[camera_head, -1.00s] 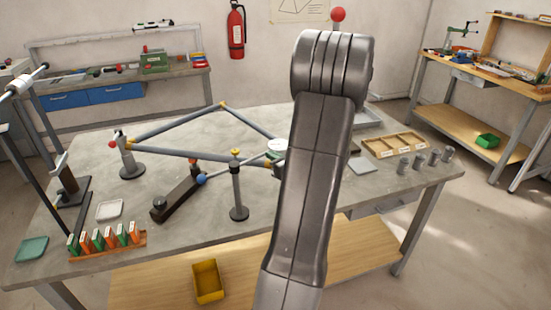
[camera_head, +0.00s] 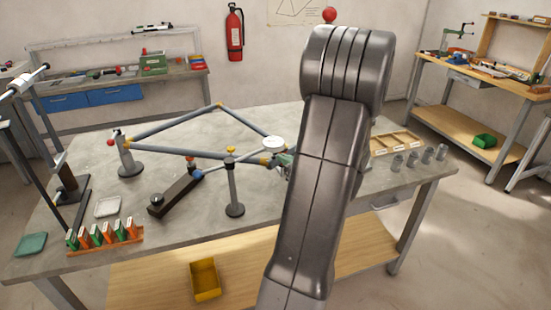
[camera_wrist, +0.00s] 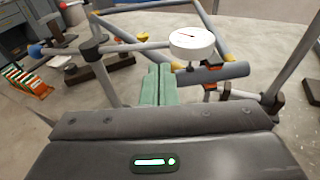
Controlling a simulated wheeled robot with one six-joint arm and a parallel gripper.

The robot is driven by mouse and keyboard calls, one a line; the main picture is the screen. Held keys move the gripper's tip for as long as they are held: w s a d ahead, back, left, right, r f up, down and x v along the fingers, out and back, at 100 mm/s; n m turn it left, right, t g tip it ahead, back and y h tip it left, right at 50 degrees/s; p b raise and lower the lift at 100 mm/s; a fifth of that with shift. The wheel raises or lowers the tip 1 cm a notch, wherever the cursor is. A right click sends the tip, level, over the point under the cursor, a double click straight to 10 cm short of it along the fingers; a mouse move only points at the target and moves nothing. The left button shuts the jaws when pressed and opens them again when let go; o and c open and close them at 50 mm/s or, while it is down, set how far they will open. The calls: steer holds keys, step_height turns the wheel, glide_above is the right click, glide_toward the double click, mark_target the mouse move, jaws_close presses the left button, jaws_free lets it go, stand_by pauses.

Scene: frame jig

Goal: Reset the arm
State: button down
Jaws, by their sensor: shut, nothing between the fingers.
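My gripper (camera_wrist: 158,72) shows in the wrist view as two green fingers pressed together with nothing between them. They point at the bicycle-like tube frame, just left of the white dial gauge (camera_wrist: 192,42). In the head view a small part of my gripper (camera_head: 284,160) shows beside my arm link, close to the gauge (camera_head: 273,143). The tube frame (camera_head: 172,124) lies on supports over the grey workbench (camera_head: 225,215). Whether the fingers touch the frame or gauge cannot be told. My arm link hides part of the bench's right side.
A post with a yellow knob (camera_head: 234,185) and a dark clamp block (camera_head: 175,195) stand near the frame. A rack of orange and green pieces (camera_head: 105,240) sits at front left. A wooden tray (camera_head: 396,143) and several grey cylinders (camera_head: 413,160) are at right.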

mark_target(262, 150)
steer(key=v, duration=0.5)
steer(key=shift+s+d+b, duration=0.25)
steer(key=shift+s+b, duration=0.1)
steer(key=shift+b, duration=0.05)
steer(key=p+x, duration=0.2)
steer(key=x, duration=1.1)
steer(key=shift+w+f, duration=0.15)
steer(key=shift+w, duration=0.05)
